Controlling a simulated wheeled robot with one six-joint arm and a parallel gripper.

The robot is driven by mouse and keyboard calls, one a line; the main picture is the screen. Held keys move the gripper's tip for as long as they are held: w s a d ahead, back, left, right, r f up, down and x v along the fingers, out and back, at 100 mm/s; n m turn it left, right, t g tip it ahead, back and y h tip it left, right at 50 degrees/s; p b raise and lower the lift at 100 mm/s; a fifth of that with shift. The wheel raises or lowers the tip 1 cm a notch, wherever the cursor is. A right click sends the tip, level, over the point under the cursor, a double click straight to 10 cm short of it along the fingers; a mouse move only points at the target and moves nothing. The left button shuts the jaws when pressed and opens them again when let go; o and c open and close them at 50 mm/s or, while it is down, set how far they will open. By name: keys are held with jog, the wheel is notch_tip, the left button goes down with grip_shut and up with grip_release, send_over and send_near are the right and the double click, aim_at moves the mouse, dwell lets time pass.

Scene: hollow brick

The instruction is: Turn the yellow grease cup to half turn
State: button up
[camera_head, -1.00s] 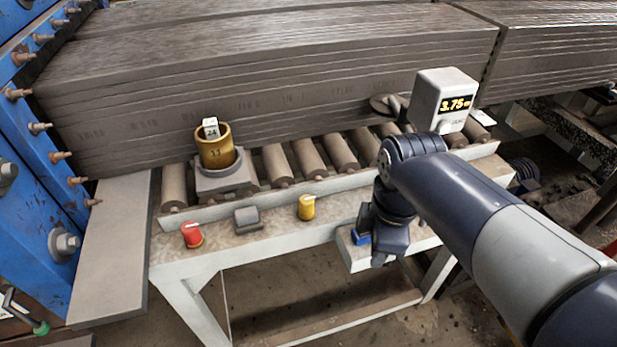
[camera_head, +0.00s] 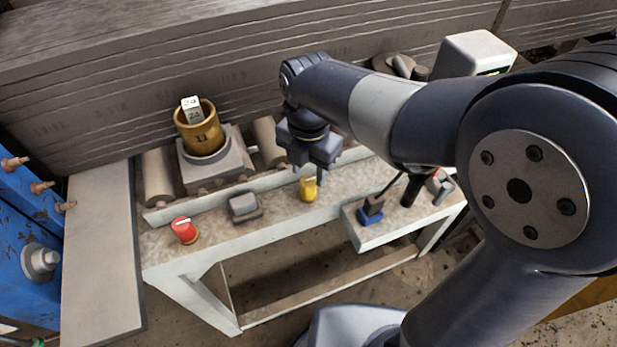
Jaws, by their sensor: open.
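The yellow grease cup (camera_head: 308,190) stands upright on the grey ledge in front of the rollers. My gripper (camera_head: 311,171) points down just above it, with its jaws open. The jaws hide the cup's top, so I cannot tell how its pointer is turned or whether the fingers touch it.
A red cup (camera_head: 184,231) with a white mark and a grey block (camera_head: 244,207) sit left on the ledge. A bronze pot (camera_head: 200,137) holding a numbered cube (camera_head: 192,109) stands behind. A side shelf (camera_head: 372,236) at right carries a blue-based item and black parts.

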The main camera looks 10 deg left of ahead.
aim_at(309, 180)
jog(key=shift+f, duration=2.2)
jog(key=c, duration=0.7)
